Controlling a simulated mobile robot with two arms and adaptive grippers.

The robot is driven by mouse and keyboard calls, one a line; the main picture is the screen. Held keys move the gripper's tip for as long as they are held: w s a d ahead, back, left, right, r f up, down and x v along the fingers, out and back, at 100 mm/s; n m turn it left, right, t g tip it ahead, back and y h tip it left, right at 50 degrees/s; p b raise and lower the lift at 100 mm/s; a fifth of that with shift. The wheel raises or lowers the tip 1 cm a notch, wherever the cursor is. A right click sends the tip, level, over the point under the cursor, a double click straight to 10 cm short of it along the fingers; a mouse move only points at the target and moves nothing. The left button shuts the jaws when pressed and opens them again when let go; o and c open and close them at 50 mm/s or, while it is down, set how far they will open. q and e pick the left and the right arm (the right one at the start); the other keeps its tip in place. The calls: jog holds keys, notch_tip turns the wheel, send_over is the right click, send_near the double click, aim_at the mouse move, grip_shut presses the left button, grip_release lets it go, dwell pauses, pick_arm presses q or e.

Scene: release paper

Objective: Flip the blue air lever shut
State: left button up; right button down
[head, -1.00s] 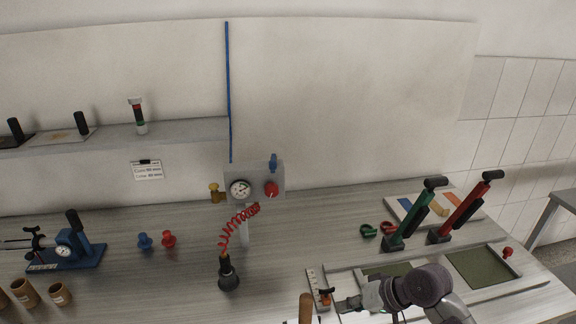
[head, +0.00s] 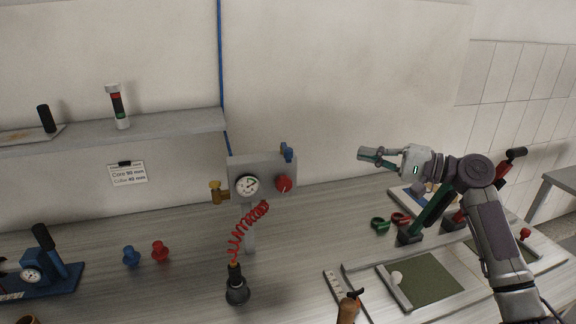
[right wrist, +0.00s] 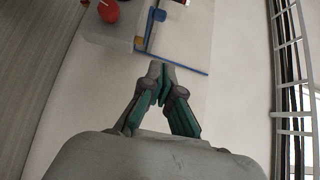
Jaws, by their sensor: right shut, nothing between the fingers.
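The blue air lever (head: 288,152) stands upright at the top right of the grey air panel (head: 234,170). A blue air line (head: 221,60) runs up the wall behind the panel. My right gripper (head: 361,155) is shut and empty. It is in the air to the right of the lever, pointing left and clearly apart from it in the head view. In the right wrist view the shut fingertips (right wrist: 163,68) lie below the blue lever (right wrist: 159,15). My left gripper is not in view.
The panel carries a gauge (head: 247,185), a red knob (head: 284,184) and a brass fitting (head: 217,191). A red coiled hose (head: 240,235) hangs to a black nozzle (head: 237,288). Green and red lever tools stand under my right arm. A shelf (head: 180,124) is at left.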

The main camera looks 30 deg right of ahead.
aim_at(286, 151)
pick_arm(q)
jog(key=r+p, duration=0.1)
jog(key=p, duration=0.1)
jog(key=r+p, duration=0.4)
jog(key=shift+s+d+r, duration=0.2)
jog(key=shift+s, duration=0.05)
pick_arm(e)
jog(key=s+a+f+x, duration=0.1)
jog(key=a+x, duration=0.1)
jog(key=x, duration=1.1)
jog(key=shift+a+f, duration=0.15)
jog(key=shift+a, duration=0.2)
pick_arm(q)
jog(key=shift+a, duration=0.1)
